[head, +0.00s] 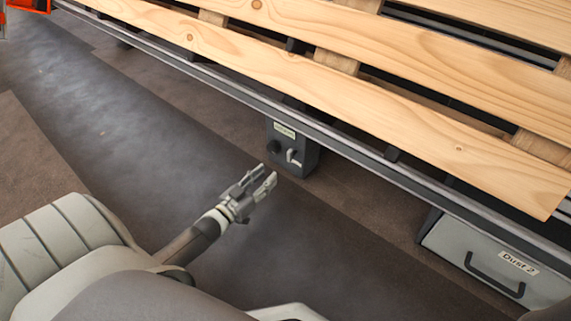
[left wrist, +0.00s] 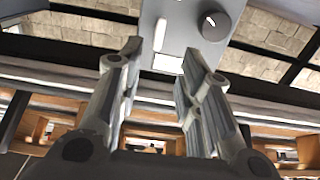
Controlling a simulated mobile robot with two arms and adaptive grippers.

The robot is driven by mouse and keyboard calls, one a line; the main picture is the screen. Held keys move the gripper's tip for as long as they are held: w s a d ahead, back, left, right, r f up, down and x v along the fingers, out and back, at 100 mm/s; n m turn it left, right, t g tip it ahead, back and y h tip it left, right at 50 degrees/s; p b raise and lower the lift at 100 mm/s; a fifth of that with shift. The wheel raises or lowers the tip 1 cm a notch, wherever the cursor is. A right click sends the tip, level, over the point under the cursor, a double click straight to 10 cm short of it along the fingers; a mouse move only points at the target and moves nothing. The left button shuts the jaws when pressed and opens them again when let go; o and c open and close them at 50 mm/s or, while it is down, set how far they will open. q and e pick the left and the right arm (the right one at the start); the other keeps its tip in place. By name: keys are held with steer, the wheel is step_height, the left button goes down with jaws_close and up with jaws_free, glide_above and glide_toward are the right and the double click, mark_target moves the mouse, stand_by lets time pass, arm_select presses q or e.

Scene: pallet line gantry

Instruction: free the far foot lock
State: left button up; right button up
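A dark grey lock box (head: 293,150) hangs under the near edge of the pallet line in the head view. It has a pale label (head: 284,131) on top, a black round knob (head: 275,147) on the left and a small light lever (head: 293,157) on the right. My left gripper (head: 266,181) is open and empty, just in front of and below the box, apart from it. In the left wrist view the box face (left wrist: 185,30) lies beyond the parted fingertips (left wrist: 161,50), with the white lever (left wrist: 160,34) and the knob (left wrist: 214,25). My right gripper is not in view.
A wooden slatted pallet (head: 400,60) lies on the line above the box. A dark rail (head: 350,150) runs along its near edge. A grey drawer labelled "Dust 2" (head: 490,262) is at lower right. The floor (head: 110,120) in front is clear.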

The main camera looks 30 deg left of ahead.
mark_target(288, 157)
arm_select(q)
steer(key=w+b, duration=0.2)
steer(key=w, duration=0.1)
steer(key=w+b, duration=0.1)
steer(key=w, duration=0.2)
steer(key=w+d+b, duration=0.1)
steer(key=w+b, duration=0.1)
steer(key=w, duration=0.1)
steer(key=shift+w+b, duration=0.1)
steer(key=shift+b, duration=0.25)
steer(key=shift+w, duration=0.5)
steer(key=shift+r, duration=0.1)
steer(key=shift+c, duration=0.5)
jaws_close()
